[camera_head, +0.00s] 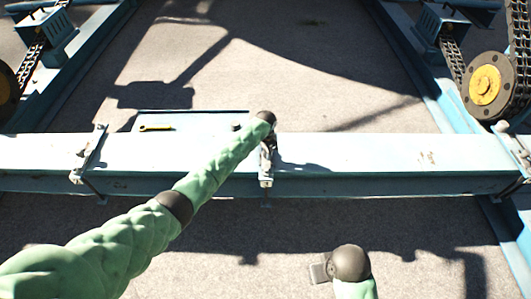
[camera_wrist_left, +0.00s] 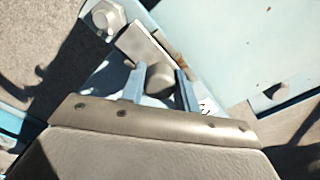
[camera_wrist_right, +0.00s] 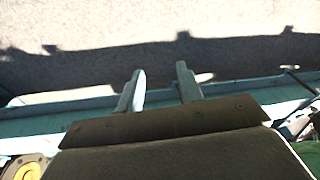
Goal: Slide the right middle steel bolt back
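A steel clamp (camera_head: 266,167) sits across the light blue beam (camera_head: 380,155) near the middle of the head view. My left gripper (camera_head: 268,138) is at its top, partly hidden by my wrist. In the left wrist view, a round grey bolt end (camera_wrist_left: 160,77) lies between the two fingers, with little gap on either side; firm contact cannot be seen. A hex bolt head (camera_wrist_left: 105,17) shows beyond the left finger. My right gripper (camera_wrist_right: 161,85) is open with nothing between its fingers, at the near side of the beam.
Another clamp (camera_head: 89,155) crosses the beam on the left. Blue rails with chains and a yellow-hubbed wheel (camera_head: 485,85) stand at the back right. The grey ground before and behind the beam is mostly clear.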

